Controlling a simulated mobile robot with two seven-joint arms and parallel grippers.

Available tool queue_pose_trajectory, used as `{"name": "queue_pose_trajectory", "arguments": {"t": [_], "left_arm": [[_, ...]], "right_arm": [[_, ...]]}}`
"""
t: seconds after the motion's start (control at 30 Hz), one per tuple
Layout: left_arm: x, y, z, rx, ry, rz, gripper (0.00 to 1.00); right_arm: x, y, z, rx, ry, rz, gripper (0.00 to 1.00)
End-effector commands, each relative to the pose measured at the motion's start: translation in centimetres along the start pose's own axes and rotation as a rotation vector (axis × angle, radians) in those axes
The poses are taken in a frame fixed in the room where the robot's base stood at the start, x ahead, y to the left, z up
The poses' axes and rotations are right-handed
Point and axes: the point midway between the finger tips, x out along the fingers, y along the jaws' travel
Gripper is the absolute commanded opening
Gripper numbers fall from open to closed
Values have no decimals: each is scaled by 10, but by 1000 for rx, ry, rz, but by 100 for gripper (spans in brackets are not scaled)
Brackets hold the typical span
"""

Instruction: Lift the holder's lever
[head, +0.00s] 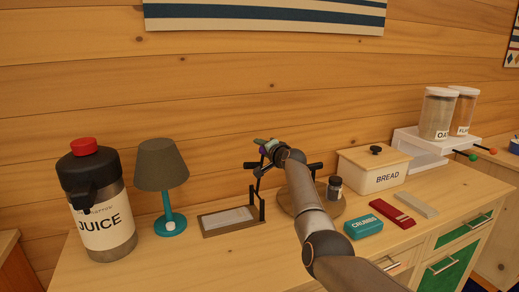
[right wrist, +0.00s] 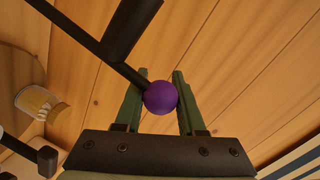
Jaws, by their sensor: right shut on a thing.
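The holder has a flat brown base (head: 207,230) with a pale sheet on it, and a black upright frame (head: 262,207) at its right end. A thin black lever with a purple ball knob (right wrist: 160,97) rises from this frame; my arm hides part of it in the head view. My right gripper (head: 265,146) is shut on the purple knob at the top of the lever. In the right wrist view its green fingers (right wrist: 161,75) stand on either side of the knob, with the black rod running off to the upper left. My left gripper is not in view.
A juice dispenser (head: 108,222) and a teal lamp (head: 163,172) stand left of the holder. A round wooden board (head: 338,216) with a dark jar (head: 334,188), a bread box (head: 374,172) and a teal crumbs box (head: 363,227) are to the right. The front left counter is clear.

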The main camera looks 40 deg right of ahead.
Motion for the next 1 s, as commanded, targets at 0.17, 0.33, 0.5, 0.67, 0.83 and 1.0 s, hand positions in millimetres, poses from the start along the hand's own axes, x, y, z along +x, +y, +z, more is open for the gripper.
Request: {"name": "queue_pose_trajectory", "arguments": {"t": [0.17, 0.33, 0.5, 0.67, 0.83, 1.0], "left_arm": [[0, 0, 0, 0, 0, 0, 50], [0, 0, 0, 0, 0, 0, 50], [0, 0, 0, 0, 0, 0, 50], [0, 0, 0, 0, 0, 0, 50], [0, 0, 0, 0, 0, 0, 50], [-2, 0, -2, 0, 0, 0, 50]], "right_arm": [[2, 8, 8, 0, -18, 16, 0], [2, 8, 8, 0, -18, 16, 47], [1, 6, 6, -1, -14, 12, 66], [1, 4, 5, -1, -10, 8, 70], [0, 3, 3, -1, -7, 6, 70], [-5, 2, 2, -3, -5, 4, 70]]}}
